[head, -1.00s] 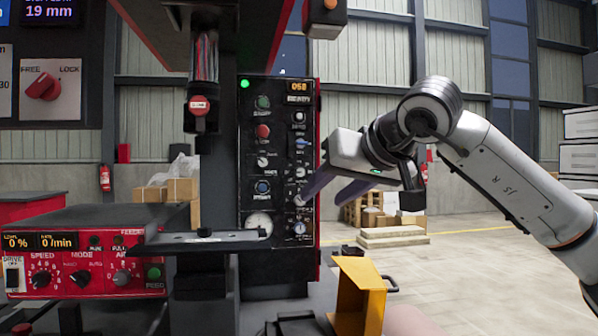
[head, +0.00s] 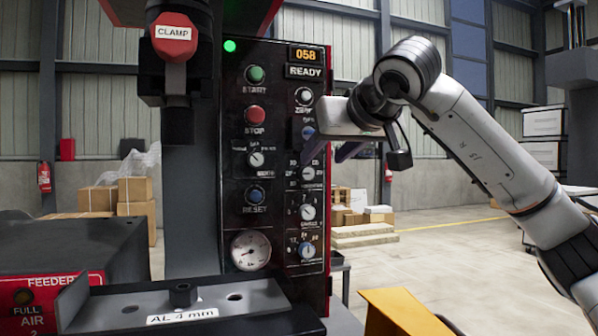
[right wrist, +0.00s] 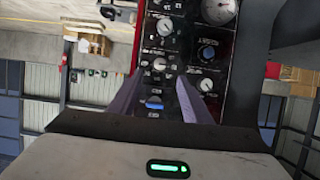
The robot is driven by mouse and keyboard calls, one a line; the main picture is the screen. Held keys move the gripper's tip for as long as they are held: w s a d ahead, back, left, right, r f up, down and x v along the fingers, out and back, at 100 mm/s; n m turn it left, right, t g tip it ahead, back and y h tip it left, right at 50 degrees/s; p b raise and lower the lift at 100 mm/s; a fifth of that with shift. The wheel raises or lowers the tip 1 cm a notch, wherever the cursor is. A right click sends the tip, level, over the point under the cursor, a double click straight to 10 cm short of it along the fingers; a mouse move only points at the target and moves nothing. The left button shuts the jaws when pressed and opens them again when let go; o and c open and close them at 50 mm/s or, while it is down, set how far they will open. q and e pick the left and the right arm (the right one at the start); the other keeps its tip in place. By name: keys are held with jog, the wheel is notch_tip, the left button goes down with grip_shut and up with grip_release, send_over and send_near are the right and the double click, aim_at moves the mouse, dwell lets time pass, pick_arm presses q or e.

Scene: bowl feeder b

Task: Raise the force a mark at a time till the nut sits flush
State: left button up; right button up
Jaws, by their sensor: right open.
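The black control panel (head: 270,180) shows 058 on its display (head: 305,55) with READY below it. Its right column holds several small knobs, one of them a knob with a white face (head: 308,212); I cannot tell which sets the force. My right gripper (head: 327,152) is open and empty at the panel's right edge, beside the upper knobs. In the right wrist view its fingers stand either side of a blue knob (right wrist: 154,102), apart from it as far as I can tell. A dark nut (head: 183,294) sits on a plate labelled AL 4 mm (head: 235,302). My left gripper is out of view.
The press head with its red CLAMP knob (head: 172,38) hangs above the plate. A red feeder box (head: 60,290) stands at left and a yellow bracket (head: 400,312) at the bottom right. A gauge (head: 250,250) sits low on the panel. Open floor lies right.

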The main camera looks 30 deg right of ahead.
aim_at(309, 173)
jog(key=x, duration=0.9)
jog(key=shift+f, duration=0.1)
jog(key=c, duration=1)
